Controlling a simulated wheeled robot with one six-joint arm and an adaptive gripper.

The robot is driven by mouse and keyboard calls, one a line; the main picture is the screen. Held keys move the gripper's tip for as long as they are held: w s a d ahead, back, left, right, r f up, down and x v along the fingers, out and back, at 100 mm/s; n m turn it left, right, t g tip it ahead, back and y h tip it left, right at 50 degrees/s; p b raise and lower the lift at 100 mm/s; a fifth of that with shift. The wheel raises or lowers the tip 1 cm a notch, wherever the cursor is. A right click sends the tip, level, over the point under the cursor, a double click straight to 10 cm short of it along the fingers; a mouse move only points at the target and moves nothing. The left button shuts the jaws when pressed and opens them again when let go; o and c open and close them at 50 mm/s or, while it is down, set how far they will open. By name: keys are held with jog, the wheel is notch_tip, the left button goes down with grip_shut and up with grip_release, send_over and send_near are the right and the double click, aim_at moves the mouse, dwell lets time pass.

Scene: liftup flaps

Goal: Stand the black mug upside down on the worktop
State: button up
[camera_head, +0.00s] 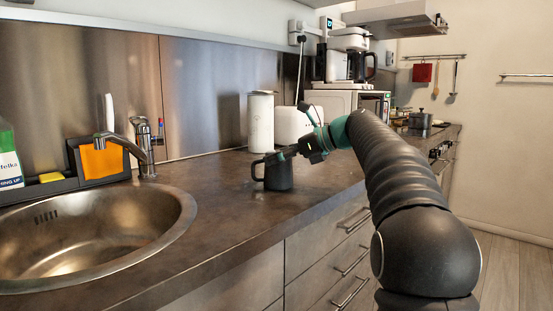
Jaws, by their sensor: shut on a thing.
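The black mug (279,177) is at the middle of the worktop (225,192), to the right of the sink. It looks vertical, with its handle pointing left. Its opening is not clearly visible, so I cannot tell which end is up. My gripper (276,157) reaches in from the right and is shut on the upper part of the mug. The gripper partly hides the mug's upper edge. The mug's base is at or very near the worktop; I cannot tell whether it touches.
A round metal sink (90,235) with a tap (143,150) is at the left. A white canister (261,122) and a white toaster (297,125) stand behind the mug. The worktop between sink and mug is clear. Drawer handles (353,220) stick out below the front edge.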

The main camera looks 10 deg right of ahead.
jog(key=o, duration=1.4)
jog(key=shift+f, duration=0.1)
jog(key=shift+s+d+r, duration=0.15)
jog(key=shift+d+r, duration=0.05)
jog(key=shift+r, duration=0.05)
jog(key=p+v, duration=0.2)
jog(key=v, duration=0.9)
jog(key=shift+s+d, duration=0.15)
jog(key=shift+d, duration=0.05)
